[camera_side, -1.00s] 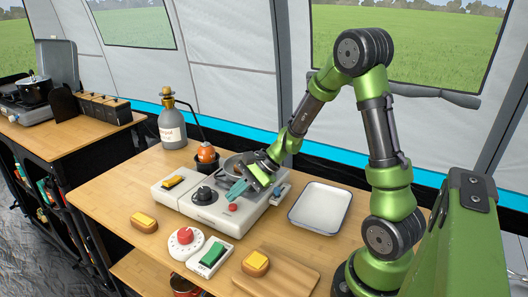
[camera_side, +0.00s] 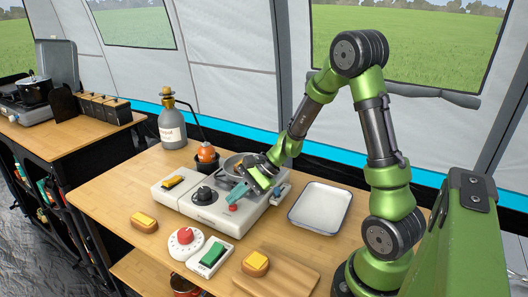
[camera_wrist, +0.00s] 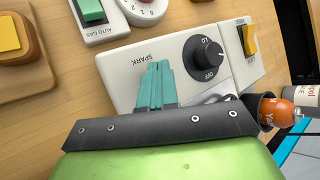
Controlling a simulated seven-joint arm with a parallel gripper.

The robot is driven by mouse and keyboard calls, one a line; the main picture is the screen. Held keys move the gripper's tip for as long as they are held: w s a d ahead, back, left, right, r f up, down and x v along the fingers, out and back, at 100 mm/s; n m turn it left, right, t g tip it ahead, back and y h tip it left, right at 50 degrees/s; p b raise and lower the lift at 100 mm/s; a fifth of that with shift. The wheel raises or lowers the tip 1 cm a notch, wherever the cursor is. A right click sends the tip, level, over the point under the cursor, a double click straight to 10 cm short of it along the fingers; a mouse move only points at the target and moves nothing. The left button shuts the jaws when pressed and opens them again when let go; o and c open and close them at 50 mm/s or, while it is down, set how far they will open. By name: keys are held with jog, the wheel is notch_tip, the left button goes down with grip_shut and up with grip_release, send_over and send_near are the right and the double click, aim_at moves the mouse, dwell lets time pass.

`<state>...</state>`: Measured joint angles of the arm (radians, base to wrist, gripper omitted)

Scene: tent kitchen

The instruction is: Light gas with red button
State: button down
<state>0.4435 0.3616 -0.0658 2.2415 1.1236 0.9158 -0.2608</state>
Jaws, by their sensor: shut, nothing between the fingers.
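The red button (camera_side: 233,208) sits on the front face of the white gas stove (camera_side: 170,196), at its right end. In the wrist view the stove front (camera_wrist: 120,84) shows the word SPARK and a black knob (camera_wrist: 203,57) marked LO and OFF; the red button is not visible there, and my fingers cover part of the face. My gripper (camera_side: 236,197) is shut and empty, its teal fingertips just above the red button in the side view. The fingers (camera_wrist: 155,70) lie together beside the SPARK label. I cannot tell whether they touch the stove.
A pan (camera_side: 235,164) sits on the stove behind my gripper. A white tray (camera_side: 320,208) lies to the right. A green-switch box (camera_side: 211,257), a timer (camera_side: 185,242), a cutting board (camera_side: 285,275) and a yellow-topped block (camera_side: 144,222) lie in front. A gas bottle (camera_side: 172,128) stands behind.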

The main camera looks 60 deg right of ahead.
aim_at(237, 206)
jog(key=shift+f, duration=0.5)
jog(key=shift+r, duration=0.1)
dwell(0.5)
jog(key=shift+r, duration=0.9)
jog(key=shift+r, duration=2.5)
jog(key=shift+s+a+f+n+g, duration=0.15)
jog(key=shift+s+f+n+g, duration=0.15)
jog(key=shift+s, duration=0.25)
jog(key=shift+s+a+f+n+g, duration=0.1)
jog(key=shift+s+f+n+g, duration=0.15)
jog(key=shift+s, duration=0.25)
jog(key=s+a+r+n+h, duration=0.2)
jog(key=s+a+r+n, duration=0.2)
jog(key=s+r+n, duration=0.2)
jog(key=s+a+r+n+t+h, duration=0.1)
jog(key=s+a+r+n+h, duration=0.1)
jog(key=s+a+r+n, duration=0.2)
jog(key=s+r+n, duration=0.2)
jog(key=s+n, duration=0.1)
jog(key=shift+a, duration=0.3)
